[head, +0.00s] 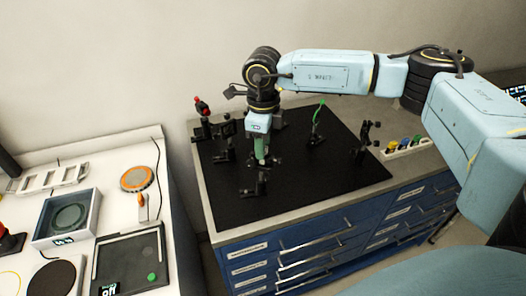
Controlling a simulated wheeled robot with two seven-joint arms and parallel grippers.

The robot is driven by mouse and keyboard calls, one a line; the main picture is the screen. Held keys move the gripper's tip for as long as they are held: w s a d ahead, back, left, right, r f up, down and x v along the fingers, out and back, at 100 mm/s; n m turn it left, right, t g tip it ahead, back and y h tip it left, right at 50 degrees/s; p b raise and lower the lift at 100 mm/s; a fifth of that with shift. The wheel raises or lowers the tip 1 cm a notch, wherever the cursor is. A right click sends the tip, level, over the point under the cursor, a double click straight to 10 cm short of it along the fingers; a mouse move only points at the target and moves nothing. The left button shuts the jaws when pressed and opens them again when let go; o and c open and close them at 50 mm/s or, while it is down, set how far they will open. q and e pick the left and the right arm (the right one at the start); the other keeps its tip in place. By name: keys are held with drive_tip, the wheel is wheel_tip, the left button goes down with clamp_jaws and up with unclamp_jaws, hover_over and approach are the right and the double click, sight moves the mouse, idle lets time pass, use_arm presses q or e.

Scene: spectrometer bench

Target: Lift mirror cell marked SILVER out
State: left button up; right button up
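Several small black optic mounts stand on the black bench plate (325,180). They include one at the front (254,186), one at the left (224,150) and one at the right (364,140). No SILVER marking is readable, so I cannot tell which holds that mirror cell. My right gripper (262,158) points down among the mounts, at a pale green part. Its fingertips are small and partly hidden, and I cannot tell whether they grip anything. My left gripper is out of view.
A red-topped post (202,108) and a green-topped post (318,117) rise from the plate. A white rack with coloured knobs (404,147) is at the right. On the left white table are an open box (68,217) and a dark tray (130,262). The front right plate is clear.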

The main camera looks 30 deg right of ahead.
drive_tip(key=shift+f, duration=0.15)
drive_tip(key=shift+c, duration=0.5)
clamp_jaws()
